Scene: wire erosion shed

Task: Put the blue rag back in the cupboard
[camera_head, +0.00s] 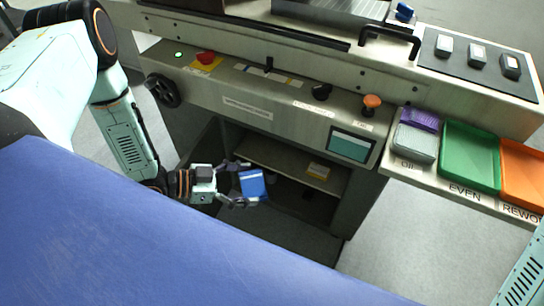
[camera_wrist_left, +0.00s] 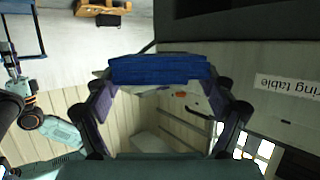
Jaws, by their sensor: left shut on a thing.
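The blue rag (camera_head: 253,186) is a small folded block between the fingers of my left gripper (camera_head: 247,183). The left gripper is shut on it, in front of the open cupboard. In the left wrist view the rag (camera_wrist_left: 160,69) spans the gap between the two fingertips. The cupboard (camera_head: 358,198) is the open, dark bay under the machine. Its pale shelf (camera_head: 280,163) shows behind and above the rag. I cannot tell whether the rag is inside the opening or just before it. My right gripper is out of the picture.
A control panel with an orange knob (camera_head: 372,102) and a handwheel (camera_head: 162,90) juts out above the opening. A green tray (camera_head: 470,155) and an orange tray (camera_head: 524,172) sit at the right.

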